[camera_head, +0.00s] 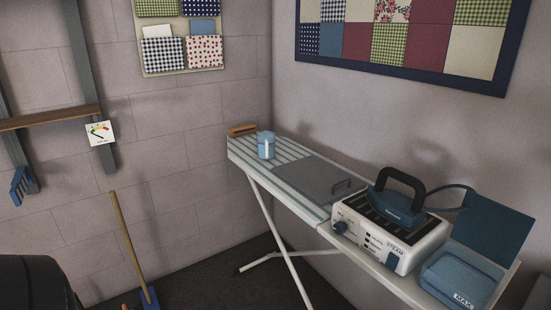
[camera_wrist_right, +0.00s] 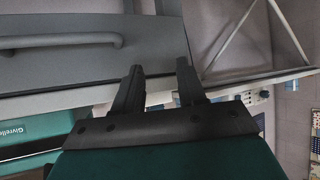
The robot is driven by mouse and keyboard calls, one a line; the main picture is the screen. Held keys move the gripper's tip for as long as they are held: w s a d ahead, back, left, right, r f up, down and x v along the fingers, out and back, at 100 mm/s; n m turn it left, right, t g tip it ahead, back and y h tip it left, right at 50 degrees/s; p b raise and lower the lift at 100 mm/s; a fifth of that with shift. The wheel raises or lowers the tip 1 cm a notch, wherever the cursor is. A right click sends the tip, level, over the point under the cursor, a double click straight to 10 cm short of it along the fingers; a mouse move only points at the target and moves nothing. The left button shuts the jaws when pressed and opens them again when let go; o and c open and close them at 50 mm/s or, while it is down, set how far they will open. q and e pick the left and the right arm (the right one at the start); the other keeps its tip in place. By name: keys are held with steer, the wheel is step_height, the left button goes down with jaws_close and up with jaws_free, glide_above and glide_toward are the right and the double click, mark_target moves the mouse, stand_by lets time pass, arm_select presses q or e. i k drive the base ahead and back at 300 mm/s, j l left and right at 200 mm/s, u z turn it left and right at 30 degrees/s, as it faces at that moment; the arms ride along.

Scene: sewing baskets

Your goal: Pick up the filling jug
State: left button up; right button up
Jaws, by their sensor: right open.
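A small light-blue jug (camera_head: 266,145) stands upright on the far left end of the striped ironing board (camera_head: 303,197) in the head view. I take it to be the filling jug; its handle is not clear at this size. My right gripper (camera_wrist_right: 160,84) shows only in the right wrist view. Its two dark fingers are apart with nothing between them. The jug is not visible in that view. My left gripper is in neither view.
A wooden block (camera_head: 242,130) lies beside the jug. A grey plate with a handle (camera_head: 318,178) lies on the board. A steam station (camera_head: 385,238) with an iron (camera_head: 398,206) and an open blue tank (camera_head: 460,280) fill the near end. A grey handled panel (camera_wrist_right: 80,60) is near my right gripper.

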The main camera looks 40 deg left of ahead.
mark_target(266, 140)
steer(key=u, duration=1)
steer(key=i+l+u, duration=0.15)
steer(key=u, duration=0.3)
steer(key=k+l+z, duration=0.15)
steer(key=k+z, duration=0.3)
steer(key=k, duration=0.2)
steer(key=i+j+z, duration=0.1)
steer(key=z, duration=1.2)
steer(key=i+j, duration=0.1)
steer(key=j, duration=0.35)
steer(key=i+j, duration=0.15)
steer(key=j, duration=0.3)
steer(key=i+j, duration=0.1)
steer(key=j, duration=0.4)
steer(key=i+j, duration=0.15)
steer(key=j, duration=0.3)
steer(key=i+j, duration=0.1)
steer(key=j, duration=0.35)
steer(key=i+j, duration=0.15)
steer(key=j, duration=0.3)
steer(key=z, duration=0.05)
